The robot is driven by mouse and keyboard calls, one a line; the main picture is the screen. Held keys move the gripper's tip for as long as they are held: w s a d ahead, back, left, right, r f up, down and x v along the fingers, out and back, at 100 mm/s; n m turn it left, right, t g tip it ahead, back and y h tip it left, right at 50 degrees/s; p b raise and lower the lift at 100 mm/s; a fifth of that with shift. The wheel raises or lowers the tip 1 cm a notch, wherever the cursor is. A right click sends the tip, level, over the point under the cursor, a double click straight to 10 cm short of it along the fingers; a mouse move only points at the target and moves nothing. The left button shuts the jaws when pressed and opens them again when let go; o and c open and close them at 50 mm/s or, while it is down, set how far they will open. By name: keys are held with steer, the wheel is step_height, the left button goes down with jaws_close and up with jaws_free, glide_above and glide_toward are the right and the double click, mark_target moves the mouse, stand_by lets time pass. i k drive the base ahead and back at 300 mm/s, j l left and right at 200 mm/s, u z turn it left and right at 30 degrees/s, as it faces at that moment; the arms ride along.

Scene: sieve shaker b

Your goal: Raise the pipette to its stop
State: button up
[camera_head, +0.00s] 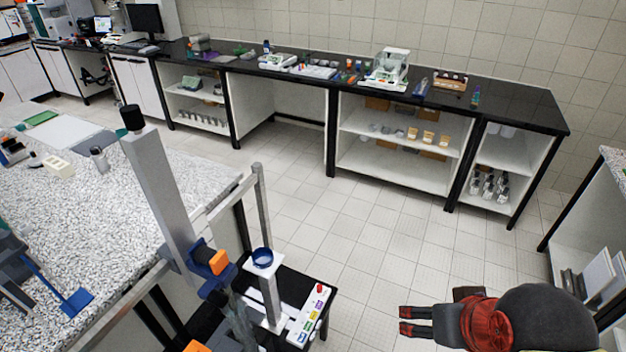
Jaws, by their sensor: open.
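My gripper (404,320) is at the lower right, over the tiled floor, with its two dark red-tipped fingers pointing left. It is open, with nothing between the fingers. A tall grey column (162,190) with a black cap stands at the granite table's edge, left of my gripper and well apart from it. A blue holder (197,252) with an orange block (218,262) is on its lower part. I cannot make out for sure which part is the pipette, or its stop.
A small device with a blue ring (262,257) and coloured buttons stands on a black stool (323,333) between column and gripper. The speckled table (130,195) fills the left. A long black-topped bench (520,105) runs along the back. Open floor (370,240) lies between.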

mark_target(201, 256)
steer(key=u, duration=1.5)
steer(key=k+u, duration=0.15)
steer(key=k, duration=0.25)
